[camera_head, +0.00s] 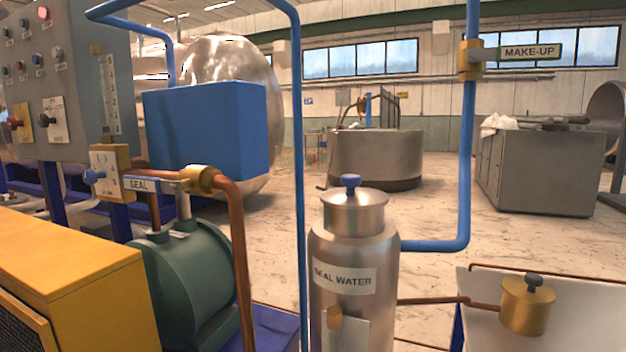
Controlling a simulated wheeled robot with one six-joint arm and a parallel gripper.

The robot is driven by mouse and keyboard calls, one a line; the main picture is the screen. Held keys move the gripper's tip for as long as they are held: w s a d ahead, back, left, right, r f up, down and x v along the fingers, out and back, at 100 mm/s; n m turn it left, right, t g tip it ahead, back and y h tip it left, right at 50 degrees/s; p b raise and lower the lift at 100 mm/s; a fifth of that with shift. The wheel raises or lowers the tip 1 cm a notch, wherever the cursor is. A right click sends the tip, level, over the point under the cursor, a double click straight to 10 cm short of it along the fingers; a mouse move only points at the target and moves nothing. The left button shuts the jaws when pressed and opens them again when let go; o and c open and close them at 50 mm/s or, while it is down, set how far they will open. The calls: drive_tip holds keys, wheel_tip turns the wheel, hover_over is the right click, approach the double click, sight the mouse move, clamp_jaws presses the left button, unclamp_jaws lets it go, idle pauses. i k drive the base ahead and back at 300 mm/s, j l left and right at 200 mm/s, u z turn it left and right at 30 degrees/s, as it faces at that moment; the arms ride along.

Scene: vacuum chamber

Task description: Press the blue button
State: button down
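A grey control panel (75,85) stands at the upper left, seen at an angle and cut off by the left edge. The buttons are small in this view, and I cannot tell whether the blue one is pressed in. My gripper is not in view, and nothing covers the blue button.
Below the panel are a yellow housing (75,265) and a green pump (190,275). A blue pipe (300,150) runs vertically right of the panel. A metal SEAL WATER tank (350,245) stands front centre. Open floor (430,215) lies behind it.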

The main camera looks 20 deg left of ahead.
sight(35, 57)
drive_tip(key=u, duration=1.8)
